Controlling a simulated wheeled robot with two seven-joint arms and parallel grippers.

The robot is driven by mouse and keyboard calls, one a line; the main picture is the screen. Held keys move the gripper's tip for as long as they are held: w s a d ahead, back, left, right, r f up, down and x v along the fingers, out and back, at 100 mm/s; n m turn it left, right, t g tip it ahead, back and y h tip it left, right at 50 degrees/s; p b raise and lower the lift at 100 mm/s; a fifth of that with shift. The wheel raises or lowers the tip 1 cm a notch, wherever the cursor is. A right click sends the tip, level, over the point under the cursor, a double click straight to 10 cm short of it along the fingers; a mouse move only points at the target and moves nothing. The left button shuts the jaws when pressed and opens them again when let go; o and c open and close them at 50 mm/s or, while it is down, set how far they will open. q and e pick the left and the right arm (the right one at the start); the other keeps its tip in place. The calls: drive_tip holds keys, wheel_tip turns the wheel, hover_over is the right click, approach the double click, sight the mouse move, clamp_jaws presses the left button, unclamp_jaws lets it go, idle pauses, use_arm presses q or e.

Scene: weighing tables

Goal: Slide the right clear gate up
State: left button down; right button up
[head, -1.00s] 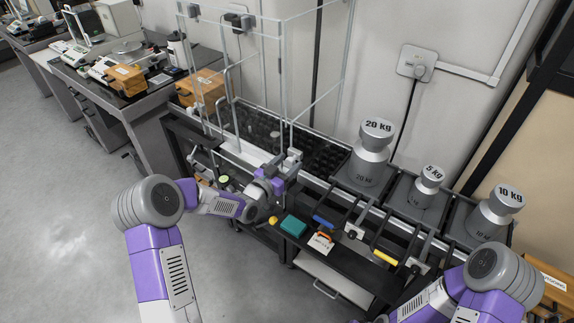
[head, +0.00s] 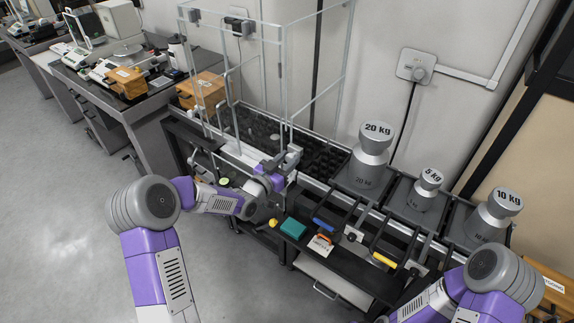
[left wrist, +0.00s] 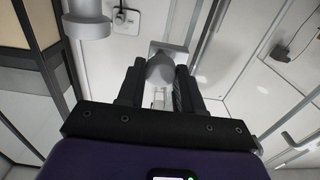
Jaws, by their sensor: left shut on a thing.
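A tall clear case with thin pale frame edges (head: 283,85) stands on the table in the head view. My left gripper (head: 284,164) is at the lower front right corner of this case. In the left wrist view its two dark fingers (left wrist: 158,90) are shut on a grey handle (left wrist: 160,68), which I take to be that of the right clear gate. The gate's clear pane is hard to make out, so its exact height cannot be told. My right arm is at the lower right of the head view, with its gripper out of view.
Big grey weights marked 20 kg (head: 371,150), 5 kg (head: 426,190) and 10 kg (head: 495,212) stand to the right of the case. A teal block (head: 293,228) and a yellow-handled item (head: 384,260) lie in front. A wooden box (head: 203,91) is behind the case's left side.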

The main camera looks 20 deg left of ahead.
use_arm(q)
wheel_tip(320, 180, up, 23)
drive_tip(key=p, duration=0.8)
drive_tip(key=shift+f, duration=0.15)
drive_tip(key=c, duration=0.8)
unclamp_jaws()
drive_tip(key=shift+f, duration=0.1)
drive_tip(key=v, duration=0.7)
drive_tip(key=shift+s+a+p, duration=0.1)
drive_tip(key=shift+s+p, duration=0.15)
drive_tip(key=shift+p, duration=0.1)
